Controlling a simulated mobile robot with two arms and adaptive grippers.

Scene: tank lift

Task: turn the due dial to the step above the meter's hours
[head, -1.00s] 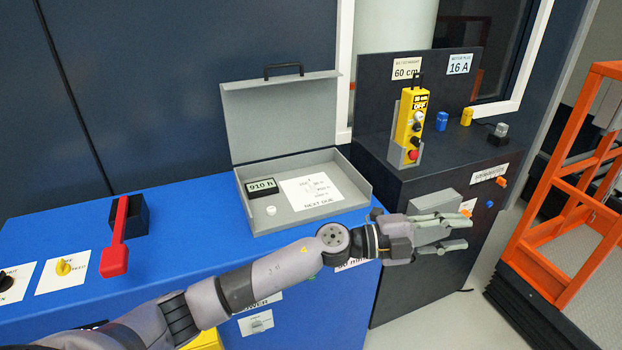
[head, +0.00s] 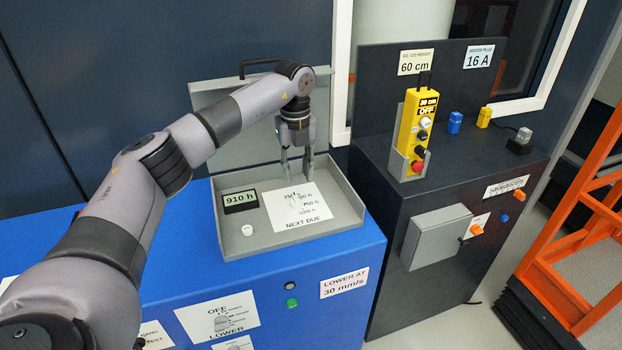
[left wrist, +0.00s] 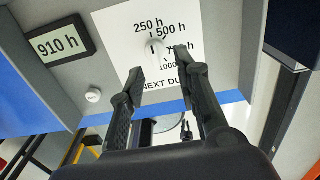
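The due dial (left wrist: 156,45) is a small pale knob on the white NEXT DUE card (head: 298,212), ringed by 250 h, 500 h, a partly hidden label and 1000 h. Its pointer direction is not clear. The hours meter (head: 240,201) reads 910 h, left of the card; it also shows in the left wrist view (left wrist: 60,44). My left gripper (head: 297,178) points down over the card in the open grey box. In the left wrist view its two fingers (left wrist: 160,66) are apart, with the dial seen just beyond the gap between the tips. My right gripper is not in view.
A white button (head: 247,230) sits below the meter. The grey box's walls (head: 345,192) and raised lid (head: 235,100) surround the card. At right, a dark cabinet carries a yellow control pendant (head: 418,120). An orange railing (head: 585,220) stands far right.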

